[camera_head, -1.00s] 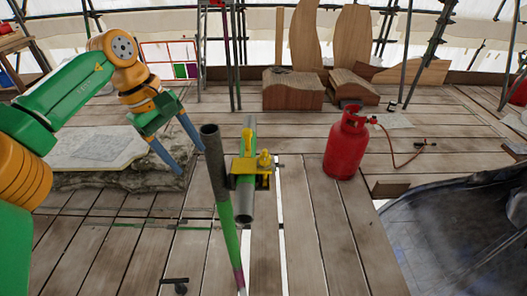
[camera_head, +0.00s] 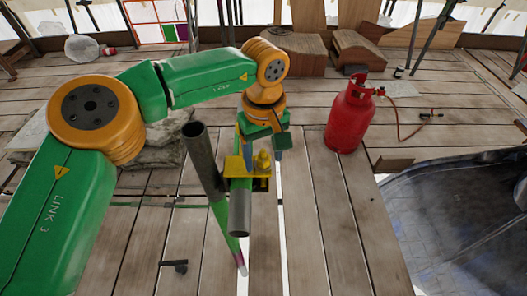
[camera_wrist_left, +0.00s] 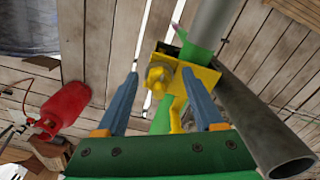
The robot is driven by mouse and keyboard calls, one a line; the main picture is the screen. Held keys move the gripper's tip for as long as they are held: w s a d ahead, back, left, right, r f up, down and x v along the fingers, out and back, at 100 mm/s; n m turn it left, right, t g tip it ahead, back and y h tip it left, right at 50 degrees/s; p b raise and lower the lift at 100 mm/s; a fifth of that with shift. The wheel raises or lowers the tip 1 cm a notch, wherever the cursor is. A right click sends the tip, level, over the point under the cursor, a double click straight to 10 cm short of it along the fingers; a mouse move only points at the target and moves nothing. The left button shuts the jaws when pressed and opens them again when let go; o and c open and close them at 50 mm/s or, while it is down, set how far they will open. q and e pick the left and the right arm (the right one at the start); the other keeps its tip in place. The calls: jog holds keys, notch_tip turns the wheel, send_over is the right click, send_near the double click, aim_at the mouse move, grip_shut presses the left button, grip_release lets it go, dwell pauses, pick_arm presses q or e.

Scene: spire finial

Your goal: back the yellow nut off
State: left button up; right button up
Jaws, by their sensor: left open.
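The yellow nut (camera_head: 263,160) sits on a yellow coupler (camera_head: 234,167) that joins grey-and-green scaffold tubes (camera_head: 239,212). In the left wrist view the yellow nut (camera_wrist_left: 158,76) shows between my fingertips, with the coupler (camera_wrist_left: 200,73) behind it and a yellow arm hanging below. My left gripper (camera_head: 262,151) is at the far side of the coupler, its blue fingers partly hidden by it. In the left wrist view the left gripper (camera_wrist_left: 159,72) is open, with gaps on both sides of the nut. I cannot tell how deep the fingertips reach. My right gripper is not in view.
An upright grey tube (camera_head: 203,160) stands left of the coupler, close to my left arm. A red gas bottle (camera_head: 349,118) with a hose stands to the right. A dark sheet-lined opening (camera_head: 455,235) lies at the lower right. Planks around the tubes are mostly clear.

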pick_arm(q)
jog(key=shift+w+f, duration=0.35)
jog(key=shift+w, duration=0.15)
jog(key=shift+s+r, duration=0.1)
jog(key=shift+s, duration=0.1)
grip_shut()
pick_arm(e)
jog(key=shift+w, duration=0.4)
pick_arm(q)
jog(key=shift+n, duration=0.3)
jog(key=n+b, duration=0.1)
jog(key=n, duration=0.3)
jog(key=shift+n, duration=0.3)
jog(key=n, duration=0.4)
jog(key=shift+w+b, duration=0.1)
jog(key=shift+b, duration=0.2)
jog(key=n, duration=0.4)
jog(key=shift+n+b, duration=0.3)
jog(key=shift+n, duration=0.1)
jog(key=n, duration=0.4)
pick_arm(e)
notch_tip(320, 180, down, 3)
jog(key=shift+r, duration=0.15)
pick_arm(q)
jog(key=shift+n+b, duration=0.3)
